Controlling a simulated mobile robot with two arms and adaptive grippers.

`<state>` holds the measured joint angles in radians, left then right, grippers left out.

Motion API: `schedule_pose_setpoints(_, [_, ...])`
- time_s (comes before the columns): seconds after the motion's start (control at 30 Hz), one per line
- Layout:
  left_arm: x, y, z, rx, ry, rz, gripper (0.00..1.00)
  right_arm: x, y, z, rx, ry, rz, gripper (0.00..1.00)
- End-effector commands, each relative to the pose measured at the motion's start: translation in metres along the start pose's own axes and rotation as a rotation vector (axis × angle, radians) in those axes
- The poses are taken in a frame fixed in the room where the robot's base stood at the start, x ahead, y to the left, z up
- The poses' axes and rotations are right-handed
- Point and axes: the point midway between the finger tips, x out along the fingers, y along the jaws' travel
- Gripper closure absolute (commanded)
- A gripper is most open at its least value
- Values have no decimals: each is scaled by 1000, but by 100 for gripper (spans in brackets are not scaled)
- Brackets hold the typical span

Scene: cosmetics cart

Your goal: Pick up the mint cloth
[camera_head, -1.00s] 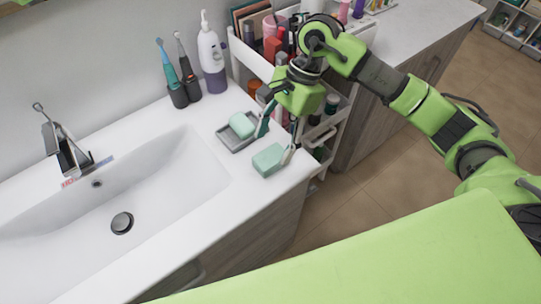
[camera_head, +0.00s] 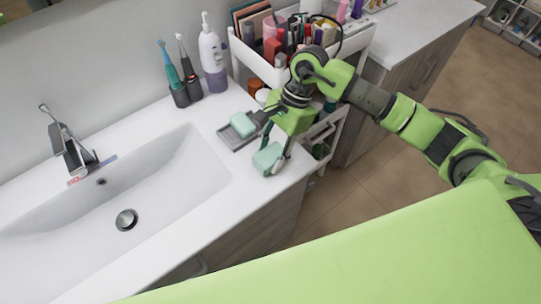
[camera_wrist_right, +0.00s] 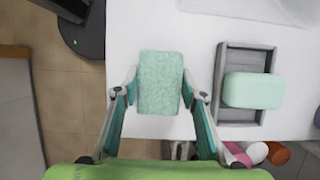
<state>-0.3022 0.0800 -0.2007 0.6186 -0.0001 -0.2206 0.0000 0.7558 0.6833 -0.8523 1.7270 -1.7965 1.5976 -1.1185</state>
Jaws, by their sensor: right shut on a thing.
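The mint cloth (camera_head: 267,157) is a folded, textured block near the right front edge of the white counter. It also shows in the right wrist view (camera_wrist_right: 160,82), between the two fingertips. My right gripper (camera_head: 272,160) is down at the cloth, shut on it from two sides; its fingers (camera_wrist_right: 160,97) touch the cloth's edges in the wrist view. I cannot tell whether the cloth is clear of the counter. My left gripper is not in view.
A mint soap bar (camera_head: 243,124) lies in a grey soap dish (camera_head: 228,135) close beside the cloth. The sink (camera_head: 150,190) is to the left. Two electric toothbrushes and a white water flosser (camera_head: 213,60) stand behind. A white cosmetics cart (camera_head: 258,66) is at the counter's right end.

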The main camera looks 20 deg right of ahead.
Motion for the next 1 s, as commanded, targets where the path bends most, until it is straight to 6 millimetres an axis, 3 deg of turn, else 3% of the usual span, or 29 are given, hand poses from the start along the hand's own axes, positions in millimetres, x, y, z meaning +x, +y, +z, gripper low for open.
schedule_pose_setpoints(0.23, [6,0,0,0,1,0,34,-5,0,2,-1,1,-1,80])
schedule_pose_setpoints(0.4, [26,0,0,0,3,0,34,-25,-2,10,-5,3,-7,80])
schedule_pose_setpoints(0.67, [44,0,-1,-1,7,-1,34,-76,48,50,-7,4,-6,80])
schedule_pose_setpoints(0.8, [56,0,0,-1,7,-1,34,-84,82,66,-6,4,-4,80])
schedule_pose_setpoints(1.0, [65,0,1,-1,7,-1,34,-96,116,85,-3,3,-2,80])
